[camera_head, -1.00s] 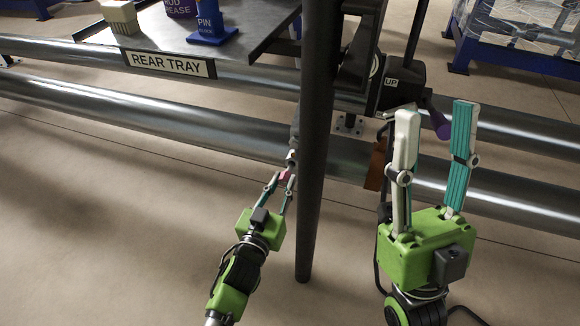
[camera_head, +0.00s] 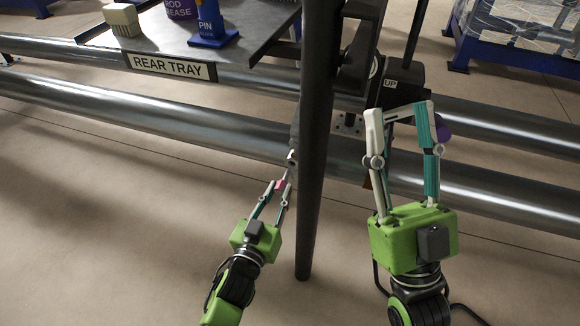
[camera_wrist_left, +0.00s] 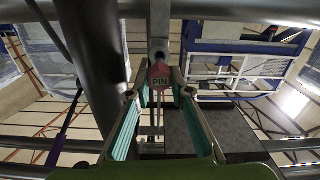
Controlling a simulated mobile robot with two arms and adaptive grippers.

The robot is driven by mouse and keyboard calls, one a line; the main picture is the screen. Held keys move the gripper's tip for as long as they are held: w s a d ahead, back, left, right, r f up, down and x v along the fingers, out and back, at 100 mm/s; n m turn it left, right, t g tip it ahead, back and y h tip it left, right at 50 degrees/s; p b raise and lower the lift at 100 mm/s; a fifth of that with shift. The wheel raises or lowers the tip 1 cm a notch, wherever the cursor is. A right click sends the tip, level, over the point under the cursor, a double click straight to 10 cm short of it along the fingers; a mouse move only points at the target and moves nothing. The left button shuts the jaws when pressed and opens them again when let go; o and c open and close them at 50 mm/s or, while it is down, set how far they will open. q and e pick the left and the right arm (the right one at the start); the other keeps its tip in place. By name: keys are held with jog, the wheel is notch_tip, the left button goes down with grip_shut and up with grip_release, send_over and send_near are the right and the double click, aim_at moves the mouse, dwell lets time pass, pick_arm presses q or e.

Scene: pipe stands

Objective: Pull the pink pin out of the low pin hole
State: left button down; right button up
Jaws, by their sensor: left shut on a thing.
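The pink pin (camera_head: 282,184) is between the fingertips of my left gripper (camera_head: 280,187), which is shut on it. In the left wrist view its pink head (camera_wrist_left: 160,76), marked PIN, faces me between the fingertips. The low pin hole (camera_head: 291,158) is on a grey bracket just above the gripper, beside the dark post. A round opening (camera_wrist_left: 159,53) shows right above the pin head in the wrist view. A thin light shaft seems to run from the pin toward the hole; I cannot tell whether its tip is inside. My right gripper (camera_head: 400,113) is open by the UP box.
The dark upright post (camera_head: 314,160) stands right of my left gripper. The box marked UP (camera_head: 398,82) and a purple handle (camera_head: 443,130) are near my right gripper. The rear tray (camera_head: 262,38) is at upper left. Long steel pipes (camera_head: 130,112) cross behind; the floor at left is clear.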

pick_arm(q)
jog(key=shift+s+a, duration=0.1)
jog(key=shift+s, duration=0.25)
pick_arm(e)
jog(key=shift+w+f+g+h, duration=0.4)
jog(key=shift+w+f, duration=0.05)
jog(key=shift+w, duration=0.1)
pick_arm(q)
jog(key=shift+r, duration=0.1)
pick_arm(e)
jog(key=shift+a, duration=0.1)
